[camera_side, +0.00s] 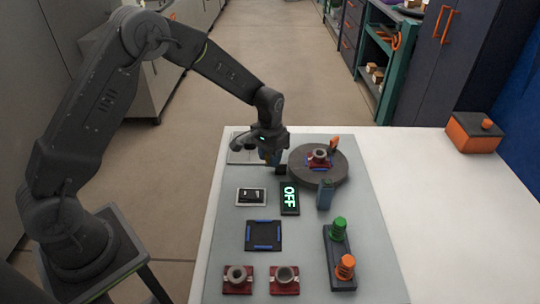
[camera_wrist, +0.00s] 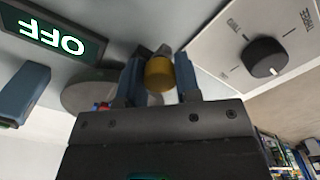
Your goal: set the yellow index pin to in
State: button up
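The yellow index pin (camera_wrist: 158,75) shows in the wrist view as a round yellow knob between my two fingers. My gripper (camera_wrist: 160,82) has a finger close against each side of the knob, with little or no gap. In the side view my gripper (camera_side: 271,157) is low at the left edge of the round dark turntable (camera_side: 318,180), and it hides the yellow pin there. The turntable carries a small red and blue fixture with a grey ring part (camera_side: 319,156). Whether the pin is in or out cannot be told.
The green OFF display (camera_side: 289,198) and a blue-grey post (camera_side: 325,194) stand near the turntable. A panel with a black dial (camera_wrist: 264,57) is close by. A switch plate (camera_side: 251,196), square tray (camera_side: 263,249), and green and orange knobs (camera_side: 341,235) are nearer the front.

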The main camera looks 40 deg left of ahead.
grip_shut()
jog(key=shift+w+d, duration=0.75)
jog(key=o, duration=0.6)
grip_release()
jog(key=shift+c, duration=0.2)
